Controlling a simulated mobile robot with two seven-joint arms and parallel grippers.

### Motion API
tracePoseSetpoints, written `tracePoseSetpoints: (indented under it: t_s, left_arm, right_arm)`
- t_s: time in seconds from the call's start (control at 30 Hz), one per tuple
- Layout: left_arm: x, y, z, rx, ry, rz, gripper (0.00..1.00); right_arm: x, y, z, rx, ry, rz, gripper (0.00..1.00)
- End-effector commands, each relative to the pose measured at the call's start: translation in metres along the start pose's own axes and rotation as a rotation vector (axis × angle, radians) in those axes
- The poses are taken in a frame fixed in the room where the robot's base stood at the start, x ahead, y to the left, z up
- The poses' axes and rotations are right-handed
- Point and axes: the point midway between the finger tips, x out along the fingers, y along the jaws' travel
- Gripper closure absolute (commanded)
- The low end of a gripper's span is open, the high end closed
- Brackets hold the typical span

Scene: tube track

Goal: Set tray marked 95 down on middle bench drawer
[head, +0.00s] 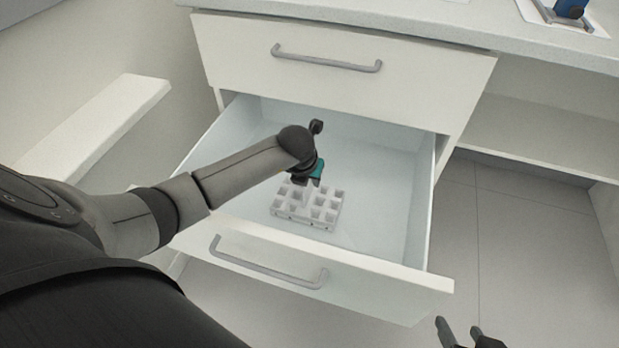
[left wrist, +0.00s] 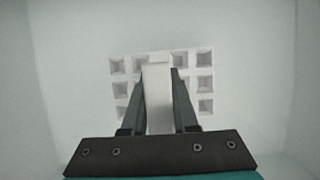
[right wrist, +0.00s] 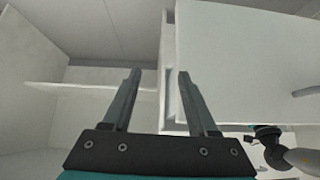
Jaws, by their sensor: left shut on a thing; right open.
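A small white tray (head: 290,212) with several square wells is inside the open middle bench drawer (head: 390,190). It also shows in the left wrist view (left wrist: 205,84), with the drawer's pale floor around it. My left gripper (head: 305,185) is above the tray and shut on its upright central handle (left wrist: 158,95). The tray looks level and at or very near the drawer floor; I cannot tell whether it touches. No number on it is readable. My right gripper (right wrist: 158,80) is open and empty; in the head view it shows (head: 465,330) at the bottom right, outside the drawer.
The closed upper drawer (head: 340,85) is just above and behind the open one. The open drawer's front panel (head: 310,265) with its bar handle faces me. An open shelf (head: 540,150) lies right, a white ledge (head: 95,125) left. The drawer floor around the tray is clear.

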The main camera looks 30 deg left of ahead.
Motion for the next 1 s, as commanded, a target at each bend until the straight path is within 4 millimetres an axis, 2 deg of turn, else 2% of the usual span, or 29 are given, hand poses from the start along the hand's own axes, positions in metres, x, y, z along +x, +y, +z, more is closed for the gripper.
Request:
tracePoseSetpoints:
  t_s: [0.13,0.17,0.43,1.0]
  left_arm:
    - [-0.0007,0.0,0.0011,0.0,-0.002,0.0,1.0]
    - [-0.0007,0.0,0.0011,0.0,-0.002,0.0,0.7]
    - [-0.0005,0.0,0.0006,0.0,-0.001,0.0,0.39]
    - [-0.0008,-0.0002,0.0002,0.0,0.0,0.0,0.38]
  right_arm:
    - [-0.0002,0.0,-0.0002,0.0,0.0,0.0,0.41]
    - [-0.0002,0.0,-0.0002,0.0,0.0,0.0,0.41]
    - [-0.0002,0.0,-0.0002,0.0,0.0,0.0,0.41]
    - [-0.0005,0.0,-0.0005,0.0,0.0,0.0,0.41]
